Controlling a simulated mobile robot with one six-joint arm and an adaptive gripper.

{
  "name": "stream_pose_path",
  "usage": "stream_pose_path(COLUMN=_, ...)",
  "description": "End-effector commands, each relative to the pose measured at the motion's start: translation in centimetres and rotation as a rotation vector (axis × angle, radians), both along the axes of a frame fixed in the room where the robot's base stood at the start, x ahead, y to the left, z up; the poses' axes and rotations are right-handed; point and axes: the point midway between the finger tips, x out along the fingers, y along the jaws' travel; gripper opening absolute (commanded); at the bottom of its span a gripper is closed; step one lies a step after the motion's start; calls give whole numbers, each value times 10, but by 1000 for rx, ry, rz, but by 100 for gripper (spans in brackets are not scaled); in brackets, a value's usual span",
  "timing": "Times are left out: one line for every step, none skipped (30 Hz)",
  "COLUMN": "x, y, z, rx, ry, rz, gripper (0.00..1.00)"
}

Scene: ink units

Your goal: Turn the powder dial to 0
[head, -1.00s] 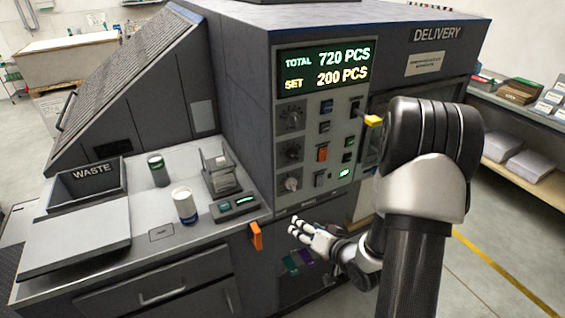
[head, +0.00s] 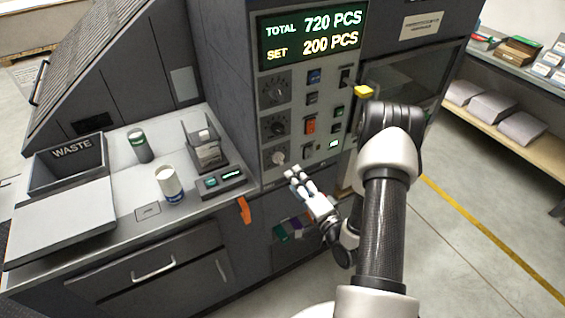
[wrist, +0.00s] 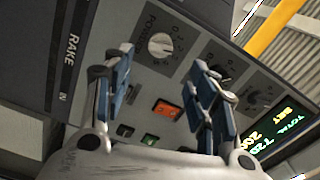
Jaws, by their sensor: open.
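The powder dial, a pale round knob, is the lowest of three dials on the machine's front panel in the head view (head: 278,157). In the wrist view the powder dial (wrist: 160,45) shows beside its printed label, with figures around it. Which figure it points to is too small to tell. My gripper (head: 295,178) is open and empty, just below and right of the dial. In the wrist view my gripper's blue-padded fingers (wrist: 163,68) stand apart, with the dial seen beyond the gap. They appear apart from the knob.
Two darker dials, middle (head: 274,126) and top (head: 275,90), sit above it. An orange switch (head: 310,125) and several small buttons are to their right. The display (head: 312,36) is above. A ledge at left holds a white jar (head: 169,184) and a waste bin (head: 68,165).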

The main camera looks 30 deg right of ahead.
Motion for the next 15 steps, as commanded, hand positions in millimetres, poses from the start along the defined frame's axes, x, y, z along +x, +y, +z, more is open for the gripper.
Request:
stream_pose_path(x=13, y=2, z=1, rx=-4, ry=-6, rz=6, gripper=53)
stream_pose_path(x=19, y=3, z=1, rx=-4, ry=-5, rz=5, gripper=53)
stream_pose_path(x=28, y=2, z=1, rx=-5, ry=-4, rz=4, gripper=53)
stream_pose_path(x=35, y=3, z=1, rx=-3, ry=-4, rz=5, gripper=53)
stream_pose_path(x=41, y=3, z=1, rx=-4, ry=-4, rz=3, gripper=53)
stream_pose_path(x=49, y=3, z=0, rx=-3, ry=-3, rz=4, gripper=53)
stream_pose_path(x=55, y=3, z=0, rx=-4, ry=-4, rz=3, gripper=53)
stream_pose_path(x=60, y=3, z=0, rx=-3, ry=-2, rz=3, gripper=53)
stream_pose_path(x=67, y=4, z=1, rx=-2, ry=-3, rz=3, gripper=53)
stream_pose_path(x=72, y=4, z=1, rx=-2, ry=-4, rz=1, gripper=53)
stream_pose_path(x=76, y=3, z=0, rx=-2, ry=-3, rz=2, gripper=53)
stream_pose_path(x=81, y=4, z=0, rx=-2, ry=-3, rz=2, gripper=53)
stream_pose_path(x=84, y=4, z=0, rx=-2, ry=-3, rz=2, gripper=53)
stream_pose_path(x=87, y=3, z=0, rx=-2, ry=-2, rz=1, gripper=53)
stream_pose_path(x=90, y=3, z=0, rx=-2, ry=-1, rz=0, gripper=53)
